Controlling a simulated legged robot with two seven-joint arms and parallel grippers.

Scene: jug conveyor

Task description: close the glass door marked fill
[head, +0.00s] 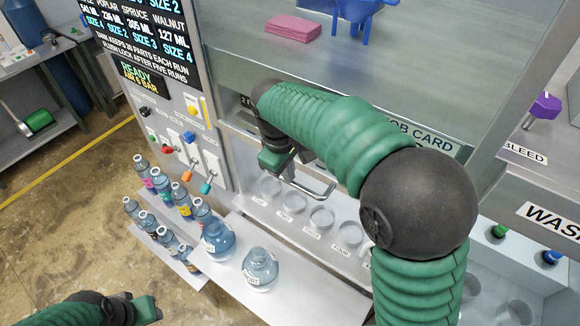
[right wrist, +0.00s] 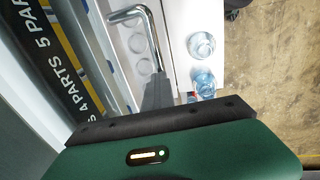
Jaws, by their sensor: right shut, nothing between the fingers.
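A glass-fronted bay (head: 440,75) stands ahead in the head view. A label starting "2 F" (head: 247,102) on the strip below it is mostly hidden by my right arm. A bent metal bar handle (head: 318,190) hangs below that strip, and it shows in the right wrist view (right wrist: 142,32). Which pane it belongs to, I cannot tell. My right gripper (head: 283,165) is shut and empty, close beside the handle; whether they touch is unclear. My left gripper (head: 150,308) is low at the left, away from the door; its fingers are unclear.
Several small bottles (head: 180,196) stand on a shelf at the left. Two round jugs stand nearer, one here (head: 260,268), on a pale ledge (head: 300,297). Labelled round places (head: 321,217) line the bay behind. A panel with coloured levers (head: 190,137) is left of the bay.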

